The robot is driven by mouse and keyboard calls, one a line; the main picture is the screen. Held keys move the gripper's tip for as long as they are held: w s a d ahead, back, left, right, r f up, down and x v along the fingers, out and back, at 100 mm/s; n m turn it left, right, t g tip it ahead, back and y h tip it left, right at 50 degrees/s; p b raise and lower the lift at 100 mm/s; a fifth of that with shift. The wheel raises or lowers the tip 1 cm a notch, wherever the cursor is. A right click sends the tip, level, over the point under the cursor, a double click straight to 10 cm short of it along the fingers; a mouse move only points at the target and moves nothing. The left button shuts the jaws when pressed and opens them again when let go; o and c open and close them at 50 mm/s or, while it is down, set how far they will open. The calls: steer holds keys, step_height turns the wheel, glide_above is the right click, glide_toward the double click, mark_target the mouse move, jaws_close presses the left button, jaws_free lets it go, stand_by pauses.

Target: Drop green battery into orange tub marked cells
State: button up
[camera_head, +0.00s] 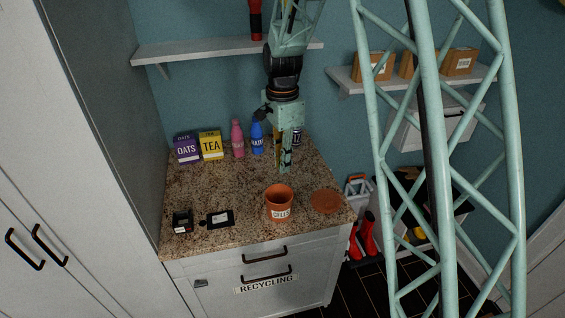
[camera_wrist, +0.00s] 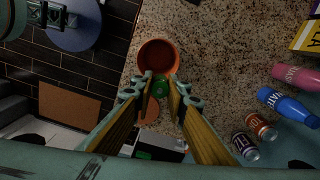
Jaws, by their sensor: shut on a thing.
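The orange tub (camera_head: 279,207) stands upright near the counter's front, with a white label reading CELLS. Its open mouth shows in the wrist view (camera_wrist: 158,44). My gripper (camera_head: 285,166) points down above the counter, just behind the tub in the head view. In the wrist view my gripper (camera_wrist: 161,82) is shut on the green battery (camera_wrist: 160,89), held between the fingertips. The battery appears just below the tub's rim in that picture, so it looks beside the mouth rather than over it. The battery cannot be made out in the head view.
A flat orange disc (camera_head: 326,201) lies right of the tub. A black device (camera_head: 182,221) and a dark flat item (camera_head: 220,218) lie to the left. Oats (camera_head: 187,150), tea (camera_head: 211,145), a pink bottle (camera_head: 237,140), a blue bottle (camera_head: 257,139) and cans stand at the back.

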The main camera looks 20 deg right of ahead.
steer(key=shift+f, duration=0.15)
steer(key=shift+f+b, duration=1.5)
steer(key=shift+f, duration=1.35)
steer(key=o, duration=1)
steer(key=shift+c, duration=0.2)
steer(key=shift+r, duration=0.15)
step_height(320, 180, up, 10)
steer(key=shift+r, duration=0.85)
